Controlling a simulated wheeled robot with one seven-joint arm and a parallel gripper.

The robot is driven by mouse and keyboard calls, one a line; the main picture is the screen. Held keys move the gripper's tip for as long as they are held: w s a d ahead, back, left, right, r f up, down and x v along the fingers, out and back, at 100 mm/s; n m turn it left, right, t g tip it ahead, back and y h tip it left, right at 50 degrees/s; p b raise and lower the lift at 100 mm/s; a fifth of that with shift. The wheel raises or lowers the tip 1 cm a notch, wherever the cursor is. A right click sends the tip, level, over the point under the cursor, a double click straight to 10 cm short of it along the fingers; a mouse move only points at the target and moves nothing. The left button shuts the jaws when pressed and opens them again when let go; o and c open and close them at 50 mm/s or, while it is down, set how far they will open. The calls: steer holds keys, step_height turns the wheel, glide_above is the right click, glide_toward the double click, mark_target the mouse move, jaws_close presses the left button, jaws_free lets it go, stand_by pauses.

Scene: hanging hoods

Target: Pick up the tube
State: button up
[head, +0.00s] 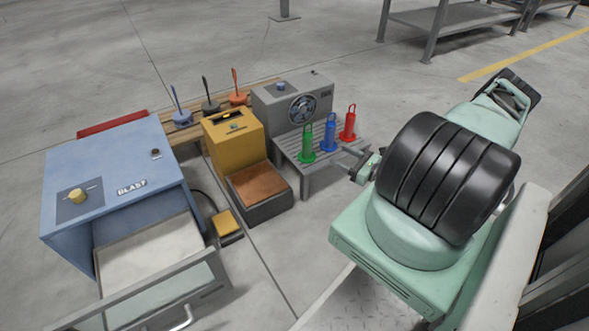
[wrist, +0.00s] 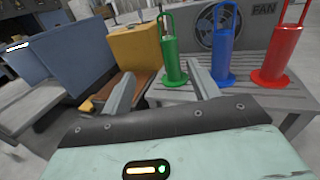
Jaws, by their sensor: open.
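Three upright tubes with round bases and loop handles stand in a row on a grey slatted table (head: 322,158). They are a green tube (head: 307,139), a blue tube (head: 329,134) and a red tube (head: 348,123). My gripper (head: 350,163) is open and empty at the table's front right edge. In the wrist view, the green tube (wrist: 170,52) shows ahead between the fingertips of my gripper (wrist: 160,72). The blue tube (wrist: 223,48) is just right of the right finger, and the red tube (wrist: 280,58) is farther right. The fingers seem apart from every tube.
A grey fan box (head: 290,98) stands behind the tubes. A yellow machine (head: 234,134) with a brown-topped front is left of them. A blue blast cabinet (head: 115,180) stands far left. Three funnel-like pieces with rods stand on a wooden bench (head: 190,129) behind.

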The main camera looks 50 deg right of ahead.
steer(key=f+h, duration=0.1)
steer(key=f, duration=0.1)
steer(key=m+b, duration=0.1)
steer(key=b, duration=0.5)
glide_toward(307, 139)
steer(key=w, duration=0.1)
steer(key=w+f, duration=0.1)
steer(key=w, duration=0.1)
steer(key=w+d+f, duration=0.1)
steer(key=w, duration=0.1)
steer(key=shift+w, duration=0.1)
steer(key=shift+w+r, duration=0.1)
steer(key=shift+w, duration=0.35)
steer(key=w+b, duration=0.4)
steer(key=shift+w+d+f, duration=0.1)
steer(key=shift+w+f, duration=0.05)
steer(key=shift+f, duration=0.1)
steer(key=shift+w+r+b, duration=0.15)
steer(key=shift+w+b, duration=0.2)
steer(key=shift+w, duration=0.1)
steer(key=shift+r, duration=0.1)
steer(key=c, duration=1.2)
